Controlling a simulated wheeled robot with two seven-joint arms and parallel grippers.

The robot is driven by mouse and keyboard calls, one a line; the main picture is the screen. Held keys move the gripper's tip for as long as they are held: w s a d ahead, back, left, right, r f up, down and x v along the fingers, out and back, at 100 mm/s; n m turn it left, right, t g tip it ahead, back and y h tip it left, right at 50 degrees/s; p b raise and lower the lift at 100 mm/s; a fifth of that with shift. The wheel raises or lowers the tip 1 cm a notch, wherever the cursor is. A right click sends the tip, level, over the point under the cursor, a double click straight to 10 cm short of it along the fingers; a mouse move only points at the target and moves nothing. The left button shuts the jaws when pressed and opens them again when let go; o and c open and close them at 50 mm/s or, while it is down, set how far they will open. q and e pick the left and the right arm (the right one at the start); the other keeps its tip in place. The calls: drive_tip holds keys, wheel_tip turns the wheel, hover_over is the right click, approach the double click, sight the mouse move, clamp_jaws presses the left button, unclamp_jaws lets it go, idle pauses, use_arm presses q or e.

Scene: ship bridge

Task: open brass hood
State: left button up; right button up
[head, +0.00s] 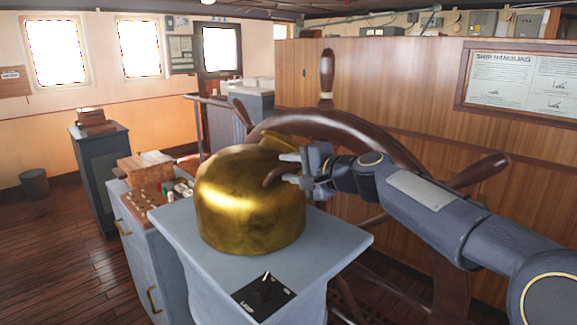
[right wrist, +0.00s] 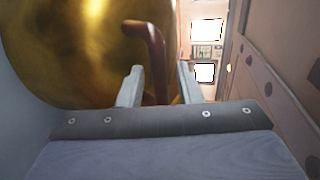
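The brass hood (head: 250,200) is a rounded golden dome sitting on a grey pedestal top (head: 180,232). A brass piece (head: 285,143) juts out at its upper right back edge. A curved brown handle (head: 273,175) sticks out from the hood's right side; it also shows in the right wrist view (right wrist: 157,62). My right gripper (head: 289,168) is at the hood's right side. In the right wrist view its two fingers (right wrist: 160,88) stand apart, with the handle between them and a gap on the right. Whether the left finger touches the handle is unclear. My left gripper is out of view.
A large wooden ship's wheel (head: 335,122) stands close behind the hood and my right arm. A black switch plate (head: 263,296) is on the pedestal's front. A grey console (head: 148,255) with small items stands at the left. The wooden floor at far left is mostly clear.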

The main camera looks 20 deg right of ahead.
drive_tip(key=shift+w+a+f, duration=0.1)
drive_tip(key=shift+w+f, duration=0.05)
drive_tip(key=shift+w, duration=0.4)
drive_tip(key=shift+c, duration=0.4)
clamp_jaws()
